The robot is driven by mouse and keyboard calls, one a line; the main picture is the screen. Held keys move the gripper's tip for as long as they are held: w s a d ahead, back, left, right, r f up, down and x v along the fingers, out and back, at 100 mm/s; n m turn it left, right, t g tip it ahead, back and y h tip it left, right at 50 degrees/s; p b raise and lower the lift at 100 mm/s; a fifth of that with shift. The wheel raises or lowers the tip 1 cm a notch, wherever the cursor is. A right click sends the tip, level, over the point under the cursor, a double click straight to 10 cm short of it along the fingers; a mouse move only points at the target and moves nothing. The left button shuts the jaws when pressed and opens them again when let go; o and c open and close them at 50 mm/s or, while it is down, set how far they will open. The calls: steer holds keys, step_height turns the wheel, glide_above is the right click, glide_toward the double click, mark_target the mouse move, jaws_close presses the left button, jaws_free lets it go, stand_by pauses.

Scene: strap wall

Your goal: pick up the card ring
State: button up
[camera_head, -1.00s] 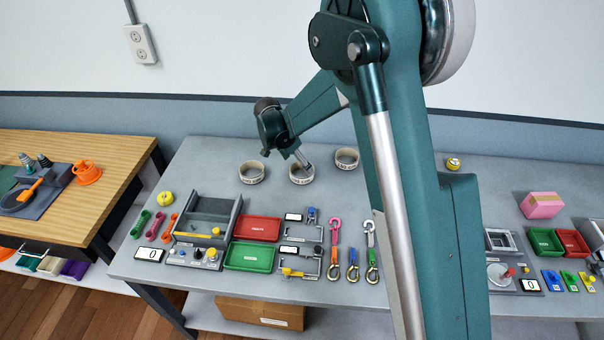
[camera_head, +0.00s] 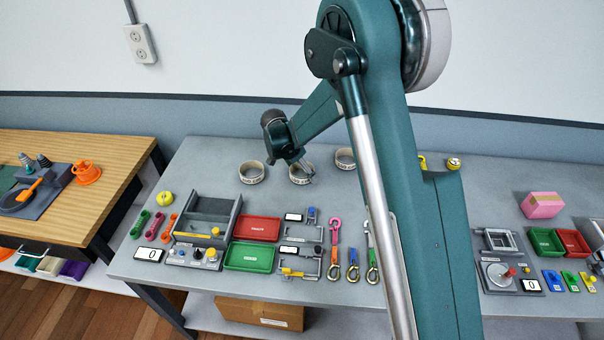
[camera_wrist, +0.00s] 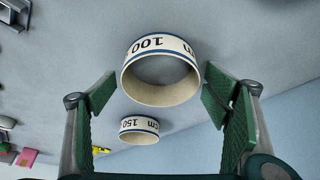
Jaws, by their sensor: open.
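Three pale printed card rings stand at the back of the grey bench in the head view: a left one (camera_head: 252,178), a middle one (camera_head: 298,181) and a right one (camera_head: 345,164), partly behind my arm. My gripper (camera_head: 309,177) is at the middle ring, its fingers hiding part of it. In the wrist view my open gripper (camera_wrist: 160,92) has a finger to either side of a ring marked 100 cm (camera_wrist: 150,44), with gaps between. That ring looks empty and is not held. A ring marked 150 cm (camera_wrist: 139,125) stands farther off.
A grey open box (camera_head: 206,214), a red tray (camera_head: 257,229), a green tray (camera_head: 249,257) and several hooks and tools lie in front of the rings. A pink box (camera_head: 542,205) is at the right. The wall is behind. Bench around the rings is mostly clear.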

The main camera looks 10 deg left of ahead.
steer(key=shift+c, duration=0.2)
steer(key=c, duration=0.7)
steer(key=shift+r, duration=0.1)
steer(key=shift+r+p, duration=0.35)
steer(key=shift+r, duration=4.55)
